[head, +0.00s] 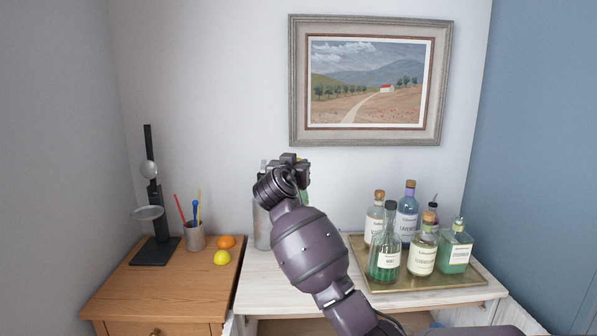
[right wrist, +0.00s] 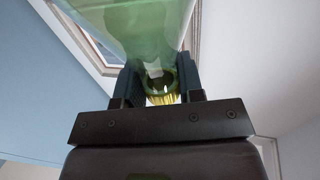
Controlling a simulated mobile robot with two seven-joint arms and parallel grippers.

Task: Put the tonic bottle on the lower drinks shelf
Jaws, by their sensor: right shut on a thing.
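My right gripper (head: 287,163) is raised in front of the wall, above the pale cabinet. In the right wrist view the right gripper (right wrist: 160,82) is shut on the neck of a green glass bottle (right wrist: 140,32), with a gold crown cap (right wrist: 163,99) between the fingers. I take it for the tonic bottle; no label can be read. In the head view my arm and gripper mostly hide the bottle. Under the top of the pale cabinet (head: 330,272) a dim open space (head: 290,327) shows, perhaps the lower shelf. My left gripper is out of view.
A gold tray (head: 480,280) with several bottles (head: 421,257) fills the cabinet's right side. A grey metal container (head: 262,232) stands partly behind my arm. On the wooden cabinet (head: 165,292) are a black stand (head: 155,250), a cup (head: 196,238), an orange (head: 227,242) and a lemon (head: 221,258).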

